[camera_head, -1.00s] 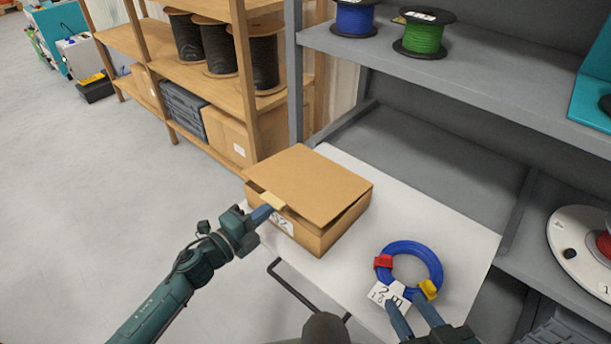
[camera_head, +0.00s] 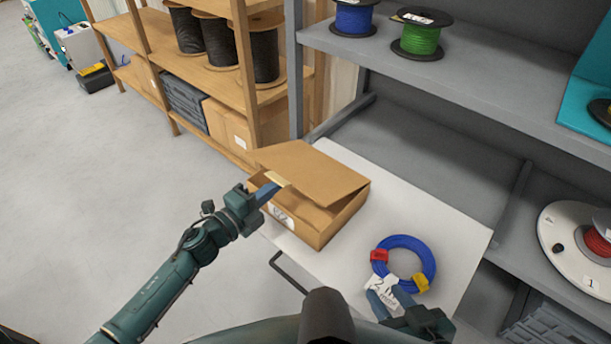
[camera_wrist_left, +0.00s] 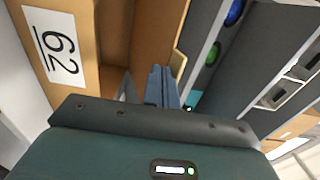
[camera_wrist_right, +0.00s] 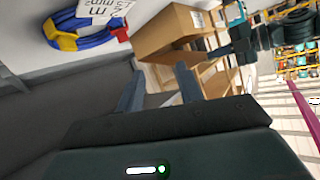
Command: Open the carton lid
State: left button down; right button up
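The brown carton (camera_head: 318,230) stands on a white tabletop, its label (camera_head: 283,217) facing front. Its lid (camera_head: 315,172) is partly raised at the front, hinged at the far side, with a gap showing below. A pale tab (camera_head: 278,179) sits on the lid's front edge. My left gripper (camera_head: 268,190) is shut on this tab. The left wrist view shows its fingers (camera_wrist_left: 163,85) together at the tab (camera_wrist_left: 178,64), beside the carton's open inside (camera_wrist_left: 115,40). My right gripper (camera_head: 392,300) is open and empty near the blue cable coil; its parted fingers show in the right wrist view (camera_wrist_right: 160,90).
The blue cable coil (camera_head: 431,263) with red and yellow clips and a white tag lies right of the carton. Grey shelving (camera_head: 450,80) with reels stands behind, and a wooden rack (camera_head: 225,95) at the back left. Bare tabletop (camera_head: 440,215) lies around the coil.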

aim_at(276, 178)
pick_arm(q)
jog(key=r+p, duration=0.1)
jog(key=w+r, duration=0.1)
jog(key=d+r+p, duration=0.1)
jog(key=r, duration=0.1)
jog(key=shift+w+d+p, duration=0.1)
jog(key=shift+w+p, duration=0.2)
jog(key=shift+p, duration=0.05)
jog(key=shift+w+d+r+p, duration=0.25)
jog(key=shift+w+r+p, duration=0.05)
jog(key=shift+r+p, duration=0.3)
jog(key=shift+w+d+r+p, duration=0.2)
jog(key=shift+r+p, duration=0.1)
jog(key=shift+r, duration=0.15)
pick_arm(e)
jog(key=shift+w+a+r+n+g, duration=0.1)
jog(key=shift+r+n+g, duration=0.1)
jog(key=shift+r, duration=0.15)
jog(key=shift+w+a+r+n+g, duration=0.1)
jog(key=shift+r+n+g, duration=0.1)
jog(key=shift+r, duration=0.15)
jog(key=shift+f, duration=0.1)
pick_arm(q)
jog(key=shift+w+r, duration=0.1)
